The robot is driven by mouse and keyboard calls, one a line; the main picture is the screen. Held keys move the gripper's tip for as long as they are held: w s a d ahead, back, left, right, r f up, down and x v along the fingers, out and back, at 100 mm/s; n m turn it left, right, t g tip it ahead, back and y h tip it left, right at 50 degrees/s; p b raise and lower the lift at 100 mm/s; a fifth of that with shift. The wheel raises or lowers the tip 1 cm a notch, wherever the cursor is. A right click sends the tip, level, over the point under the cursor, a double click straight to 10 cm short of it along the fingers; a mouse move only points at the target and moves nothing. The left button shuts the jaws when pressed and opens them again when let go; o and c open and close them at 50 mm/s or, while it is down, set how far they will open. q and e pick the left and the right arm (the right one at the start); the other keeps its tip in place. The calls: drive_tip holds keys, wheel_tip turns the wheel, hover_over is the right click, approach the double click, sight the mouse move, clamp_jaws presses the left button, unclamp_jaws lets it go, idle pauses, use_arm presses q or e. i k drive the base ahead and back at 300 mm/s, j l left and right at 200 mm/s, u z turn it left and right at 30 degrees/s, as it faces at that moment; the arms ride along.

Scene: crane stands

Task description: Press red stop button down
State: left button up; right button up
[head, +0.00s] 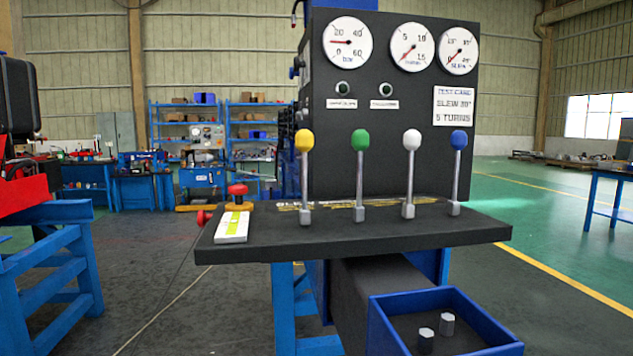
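The red stop button (237,190) is a round red cap on the left end of the dark console shelf (370,238). It stands on a short stem, with a yellow-green and white plate (233,225) lying in front of it. A second red round part (204,217) sticks out at the shelf's left edge. Neither of my grippers shows in the head view, so their distance from the button cannot be seen. Nothing covers the button's top.
Levers with yellow (304,140), green (360,140), white (411,140) and blue (458,140) knobs stand upright right of the button. A gauge panel (395,110) rises behind. A blue bin (450,301) holds two grey pieces below. Open floor lies left of the console.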

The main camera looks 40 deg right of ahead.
sight(239, 191)
drive_tip(key=i+j+z, duration=0.1)
drive_tip(key=z, duration=0.3)
drive_tip(key=i+j+z, duration=0.2)
drive_tip(key=z, duration=0.25)
drive_tip(key=i+j+z, duration=0.25)
drive_tip(key=z, duration=0.15)
drive_tip(key=i+j+z, duration=0.1)
drive_tip(key=j+z, duration=0.2)
drive_tip(key=z, duration=0.15)
drive_tip(key=i+j+z, duration=0.1)
drive_tip(key=j+z, duration=0.5)
drive_tip(key=z, duration=0.2)
